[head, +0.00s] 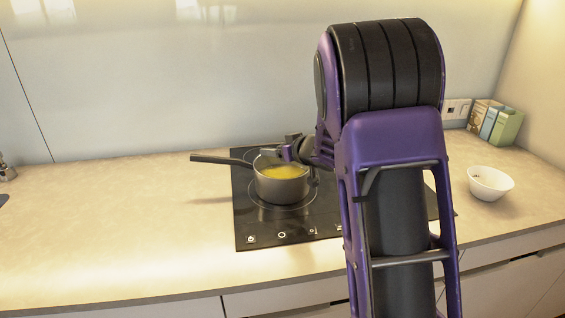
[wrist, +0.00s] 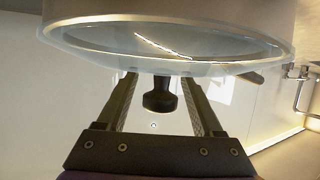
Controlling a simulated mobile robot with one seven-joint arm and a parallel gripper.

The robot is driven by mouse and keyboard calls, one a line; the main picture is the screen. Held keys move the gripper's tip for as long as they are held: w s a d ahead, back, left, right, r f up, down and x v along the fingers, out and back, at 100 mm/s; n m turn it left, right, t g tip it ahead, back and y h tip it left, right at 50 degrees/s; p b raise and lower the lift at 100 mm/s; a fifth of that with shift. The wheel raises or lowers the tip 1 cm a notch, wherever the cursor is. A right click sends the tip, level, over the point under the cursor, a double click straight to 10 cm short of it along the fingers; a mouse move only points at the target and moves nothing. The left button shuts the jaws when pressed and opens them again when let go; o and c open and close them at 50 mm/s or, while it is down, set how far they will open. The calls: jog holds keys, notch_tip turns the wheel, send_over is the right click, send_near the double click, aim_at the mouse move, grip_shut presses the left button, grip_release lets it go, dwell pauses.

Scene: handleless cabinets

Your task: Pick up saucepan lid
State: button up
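The saucepan (head: 283,189) stands on the black hob, its long dark handle pointing left, with yellow contents showing at the top. The clear glass saucepan lid (wrist: 165,46) with a pale rim fills the upper part of the wrist view. Its black knob (wrist: 160,98) sits between my two fingers, with a gap on each side. My gripper (wrist: 158,79) is open around the knob, its tips close to the glass. In the head view my gripper (head: 290,151) is over the pan's back right rim, partly hidden by my arm.
A white bowl (head: 490,184) stands on the counter at the right. Small boxes (head: 496,122) stand in the back right corner by a wall socket (head: 456,109). The counter (head: 130,220) left of the hob (head: 247,222) is clear.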

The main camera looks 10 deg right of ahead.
grip_shut()
jog(key=shift+r, duration=0.1)
